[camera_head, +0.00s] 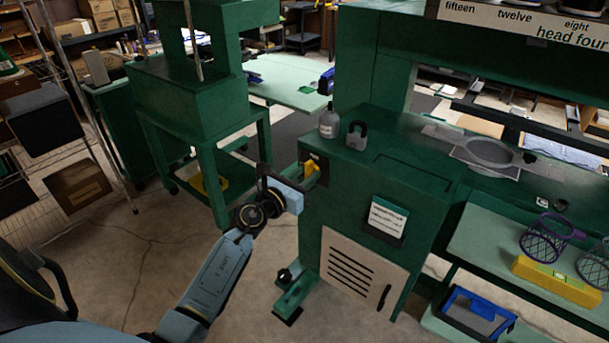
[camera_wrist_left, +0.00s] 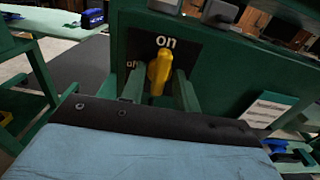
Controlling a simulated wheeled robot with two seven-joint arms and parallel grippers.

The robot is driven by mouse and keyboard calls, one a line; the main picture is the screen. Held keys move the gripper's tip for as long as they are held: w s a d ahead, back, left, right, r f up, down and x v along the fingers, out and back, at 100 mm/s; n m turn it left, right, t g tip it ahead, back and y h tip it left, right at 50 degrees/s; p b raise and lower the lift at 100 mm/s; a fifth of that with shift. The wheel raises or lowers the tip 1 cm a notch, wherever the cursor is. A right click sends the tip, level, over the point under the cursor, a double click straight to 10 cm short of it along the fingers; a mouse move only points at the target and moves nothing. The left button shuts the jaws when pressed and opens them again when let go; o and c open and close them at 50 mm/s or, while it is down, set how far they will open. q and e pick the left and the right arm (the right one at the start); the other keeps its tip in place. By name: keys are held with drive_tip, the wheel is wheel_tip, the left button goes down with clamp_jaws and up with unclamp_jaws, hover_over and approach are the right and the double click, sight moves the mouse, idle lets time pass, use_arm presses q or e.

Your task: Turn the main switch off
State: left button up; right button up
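The main switch is a yellow handle (camera_head: 312,169) on a dark plate on the left face of the green machine cabinet. In the left wrist view the yellow handle (camera_wrist_left: 159,72) stands nearly upright, its top just under the word "on". A second label to its left is partly hidden. My left gripper (camera_head: 293,178) is at the switch. In the left wrist view its two fingers (camera_wrist_left: 160,92) are apart, one on each side of the handle. I cannot tell whether either finger touches it. My right gripper is not in view.
A grey bottle (camera_head: 328,122) and a padlock (camera_head: 356,135) stand on the cabinet top above the switch. A notice (camera_head: 386,219) and a vented panel (camera_head: 361,276) are on its front. A green stand (camera_head: 205,130) is at left. Open floor lies between.

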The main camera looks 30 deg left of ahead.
use_arm(q)
drive_tip(key=c, duration=0.5)
drive_tip(key=n+p, duration=0.2)
drive_tip(key=n, duration=0.1)
drive_tip(key=shift+a, duration=0.1)
drive_tip(key=n+p, duration=0.1)
drive_tip(key=n, duration=0.2)
drive_tip(key=shift+n+p, duration=0.35)
drive_tip(key=shift+n, duration=0.05)
drive_tip(key=n+p, duration=0.1)
drive_tip(key=n, duration=0.4)
drive_tip(key=shift+f+p, duration=0.1)
drive_tip(key=shift+p, duration=0.25)
drive_tip(key=n+p, duration=0.1)
drive_tip(key=n, duration=0.5)
drive_tip(key=shift+f, duration=0.1)
